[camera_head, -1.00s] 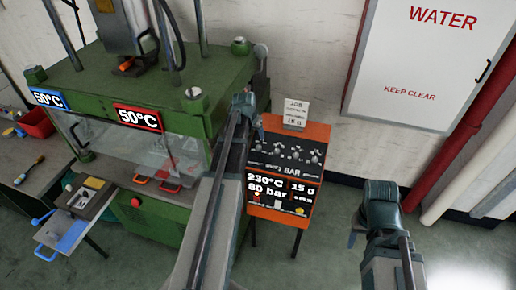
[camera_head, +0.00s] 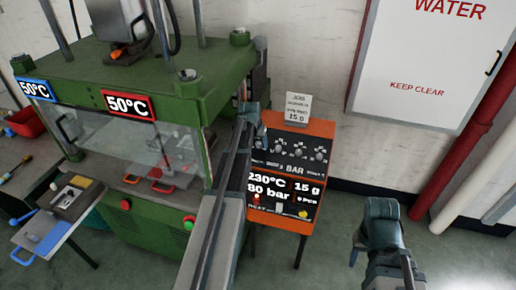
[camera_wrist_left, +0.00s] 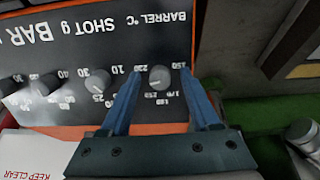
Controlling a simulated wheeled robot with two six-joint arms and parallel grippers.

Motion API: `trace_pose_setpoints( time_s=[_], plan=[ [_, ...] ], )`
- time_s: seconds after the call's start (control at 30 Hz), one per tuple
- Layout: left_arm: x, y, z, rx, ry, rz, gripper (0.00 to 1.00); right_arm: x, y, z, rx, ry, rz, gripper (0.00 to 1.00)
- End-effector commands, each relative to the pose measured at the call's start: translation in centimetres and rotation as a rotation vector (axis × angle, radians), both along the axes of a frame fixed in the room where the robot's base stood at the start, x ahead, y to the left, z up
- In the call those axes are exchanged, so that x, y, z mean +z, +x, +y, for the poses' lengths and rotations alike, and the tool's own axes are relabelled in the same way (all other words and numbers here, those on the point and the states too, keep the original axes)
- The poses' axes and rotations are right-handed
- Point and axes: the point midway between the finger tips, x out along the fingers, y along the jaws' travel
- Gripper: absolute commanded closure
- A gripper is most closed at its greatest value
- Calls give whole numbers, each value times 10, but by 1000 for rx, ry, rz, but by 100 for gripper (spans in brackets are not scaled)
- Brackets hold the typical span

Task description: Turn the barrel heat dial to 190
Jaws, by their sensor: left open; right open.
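The orange-framed control panel (camera_head: 318,130) stands beside the green press, with a row of dials and a screen (camera_head: 285,196) reading 230°C, 80 bar and 15 g. The barrel heat dial (camera_wrist_left: 160,79) is a grey round knob under the "BARREL °C" label in the left wrist view. My left gripper (camera_wrist_left: 164,88) is open, its blue fingers on either side of that dial; I cannot tell whether they touch it. In the head view my left gripper (camera_head: 254,122) covers the panel's left end and hides this dial. My right gripper (camera_head: 370,235) is open and empty, low and right of the panel.
The green press (camera_head: 150,75) with 50°C signs fills the left. A note card (camera_head: 297,108) stands on top of the panel. Other dials (camera_wrist_left: 97,81) sit beside the barrel dial. A red pipe (camera_head: 462,140) runs at the right. Floor between panel and wall is clear.

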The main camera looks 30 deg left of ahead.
Motion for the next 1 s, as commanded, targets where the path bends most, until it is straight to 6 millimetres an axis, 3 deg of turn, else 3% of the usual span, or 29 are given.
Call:
trace_pose_setpoints(
  time_s=[0.23, 0.6, 1.0],
  plan=[
    [0, 0, 0, 0, 0, 0, 37, 0, 0, 0, 0, 0, 0, 50],
    [0, 0, 0, 0, 0, 0, 100, 0, 0, 0, 0, 0, 0, 50],
    [0, 0, 0, 40, -20, -4, 100, 0, 0, 0, 0, 0, 0, 50]
  ],
)
